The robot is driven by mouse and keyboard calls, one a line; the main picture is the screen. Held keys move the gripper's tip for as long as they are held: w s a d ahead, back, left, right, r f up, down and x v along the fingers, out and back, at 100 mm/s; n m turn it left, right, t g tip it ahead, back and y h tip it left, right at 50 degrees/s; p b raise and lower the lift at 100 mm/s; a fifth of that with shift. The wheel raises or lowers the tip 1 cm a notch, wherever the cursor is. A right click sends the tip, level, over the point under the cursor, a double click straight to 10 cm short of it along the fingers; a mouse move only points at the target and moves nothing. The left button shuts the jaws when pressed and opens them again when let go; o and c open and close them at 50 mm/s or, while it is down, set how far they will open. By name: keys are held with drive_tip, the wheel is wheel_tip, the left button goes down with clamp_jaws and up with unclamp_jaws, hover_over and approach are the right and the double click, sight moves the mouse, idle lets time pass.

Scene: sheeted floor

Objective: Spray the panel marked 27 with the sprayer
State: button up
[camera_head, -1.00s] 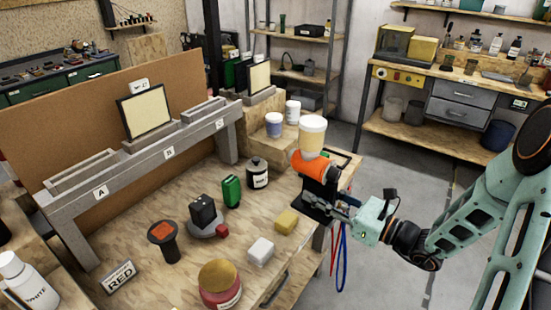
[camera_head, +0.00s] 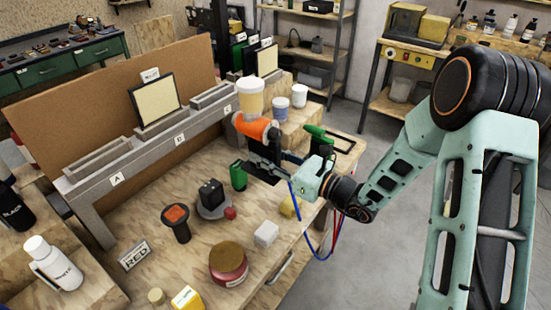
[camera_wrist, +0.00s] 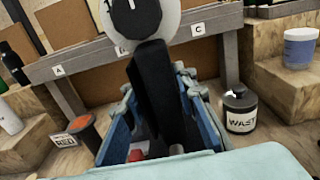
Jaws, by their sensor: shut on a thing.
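The sprayer has an orange body (camera_head: 257,127) and a cream cup (camera_head: 250,98) on top. My gripper (camera_head: 268,170) is shut on its dark handle and holds it upright above the bench's right part. In the wrist view the handle (camera_wrist: 155,95) stands between the fingers, with the pale cup (camera_wrist: 140,15) above. A framed cream panel (camera_head: 156,103) stands on the grey rack (camera_head: 140,163) near the middle label, with a small tag on top. Another cream panel (camera_head: 267,60) stands farther back, also tagged. I cannot read either number. The sprayer is right of the nearer panel.
The wooden bench holds a green item (camera_head: 238,175), a black block (camera_head: 210,193) on a grey disc, a red jar (camera_head: 228,264), a white block (camera_head: 266,233) and a RED sign (camera_head: 134,255). A WASTE jar (camera_wrist: 240,110) stands right of my gripper. Blue and red hoses hang at the bench's right edge.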

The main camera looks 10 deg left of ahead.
drive_tip(key=s+a+p, duration=0.3)
drive_tip(key=s, duration=0.6)
drive_tip(key=s+a+p, duration=0.3)
drive_tip(key=s+a, duration=0.1)
drive_tip(key=s, duration=0.5)
drive_tip(key=shift+s+a, duration=0.15)
drive_tip(key=shift+r, duration=0.1)
